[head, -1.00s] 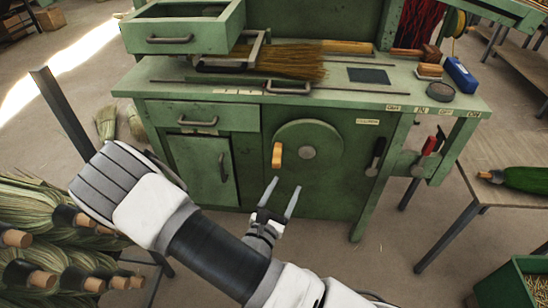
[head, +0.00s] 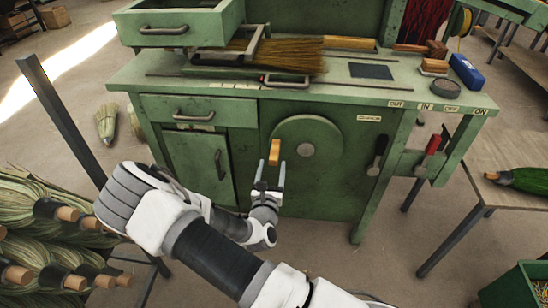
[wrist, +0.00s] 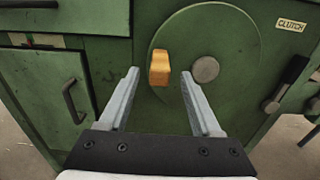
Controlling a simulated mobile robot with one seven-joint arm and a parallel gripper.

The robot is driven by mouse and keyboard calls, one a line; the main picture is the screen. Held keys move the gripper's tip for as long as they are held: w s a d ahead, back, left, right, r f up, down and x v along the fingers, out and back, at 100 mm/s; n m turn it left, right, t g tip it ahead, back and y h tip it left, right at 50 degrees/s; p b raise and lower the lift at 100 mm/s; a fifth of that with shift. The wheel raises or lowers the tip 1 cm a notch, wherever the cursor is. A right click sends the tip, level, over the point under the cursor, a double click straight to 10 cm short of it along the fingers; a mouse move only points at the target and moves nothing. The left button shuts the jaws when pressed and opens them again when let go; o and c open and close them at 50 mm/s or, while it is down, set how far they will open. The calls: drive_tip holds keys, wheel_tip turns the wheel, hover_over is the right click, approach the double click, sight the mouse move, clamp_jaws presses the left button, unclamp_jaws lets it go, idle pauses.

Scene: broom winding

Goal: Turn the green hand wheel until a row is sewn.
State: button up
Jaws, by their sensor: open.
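The green hand wheel (head: 318,165) is a round disc on the front of the green machine, with a grey hub (head: 306,150) at its middle. Its orange-yellow handle (head: 274,152) stands out left of the hub. My gripper (head: 270,170) is open and empty, just in front of and below the handle. In the wrist view the handle (wrist: 160,68) appears beyond and between the two open fingertips (wrist: 160,73), nearer the left one. Contact with it cannot be seen. A broom head with straw bristles (head: 290,58) lies on the machine top.
A black lever (head: 377,157) beside a CLUTCH label (wrist: 290,25) and a red-handled lever (head: 432,145) are right of the wheel. A cabinet door (head: 198,168) is on the left.

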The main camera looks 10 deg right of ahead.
sight(274, 153)
drive_tip(key=b+x, duration=0.1)
drive_tip(key=x, duration=0.4)
drive_tip(key=shift+w+d, duration=0.15)
drive_tip(key=shift+w, duration=0.2)
clamp_jaws()
idle(1.1)
